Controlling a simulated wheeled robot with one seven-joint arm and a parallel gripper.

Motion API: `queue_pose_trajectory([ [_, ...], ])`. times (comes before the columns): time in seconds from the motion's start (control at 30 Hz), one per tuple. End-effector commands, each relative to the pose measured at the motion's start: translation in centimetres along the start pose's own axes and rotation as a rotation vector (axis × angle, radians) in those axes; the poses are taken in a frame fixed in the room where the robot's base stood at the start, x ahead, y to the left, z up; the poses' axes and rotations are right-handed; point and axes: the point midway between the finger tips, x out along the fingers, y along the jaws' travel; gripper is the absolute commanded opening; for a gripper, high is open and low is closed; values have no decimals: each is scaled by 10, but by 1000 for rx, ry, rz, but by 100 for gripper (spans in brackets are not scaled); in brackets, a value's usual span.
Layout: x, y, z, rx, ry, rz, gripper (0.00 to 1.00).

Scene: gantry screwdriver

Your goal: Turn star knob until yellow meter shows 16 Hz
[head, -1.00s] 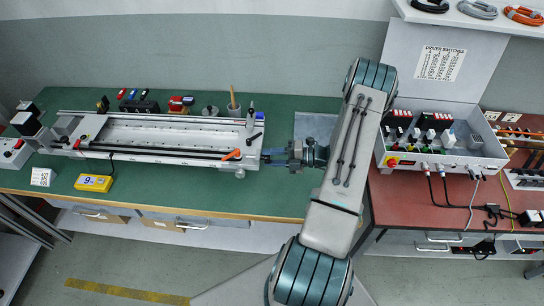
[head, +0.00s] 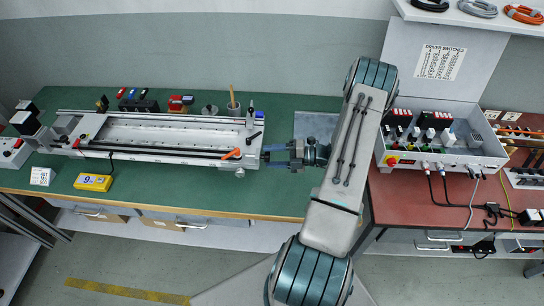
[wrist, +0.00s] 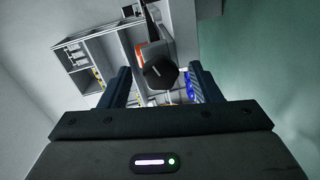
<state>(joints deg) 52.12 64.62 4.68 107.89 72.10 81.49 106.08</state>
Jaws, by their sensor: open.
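The yellow meter (head: 93,182) lies on the green bench at the left front of the gantry, and its display appears to read 9. The gantry (head: 165,135) is a long grey rail unit on the bench. A dark, faceted knob (wrist: 160,74), which looks like the star knob, sits at the gantry's right end. In the wrist view it shows between my two fingers, with a gap on each side. In the head view my gripper (head: 268,156) hides it. My gripper is open at that end, around or just short of the knob; I cannot tell which.
An orange lever (head: 231,154) sits on the gantry close to my fingers. A grey plate (head: 315,125) lies on the bench behind my wrist. A driver box (head: 440,140) with cables stands on the red bench at right. The green bench front is mostly clear.

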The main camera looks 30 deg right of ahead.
Motion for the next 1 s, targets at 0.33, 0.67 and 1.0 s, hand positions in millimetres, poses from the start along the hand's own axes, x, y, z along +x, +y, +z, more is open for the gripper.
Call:
queue_pose_trajectory([
  [0.33, -70, -4, 2, -3, -6, -3, 57],
  [0.67, -125, -2, 1, -1, -3, -2, 57],
  [1.0, -134, 0, 0, 1, -2, -1, 57],
])
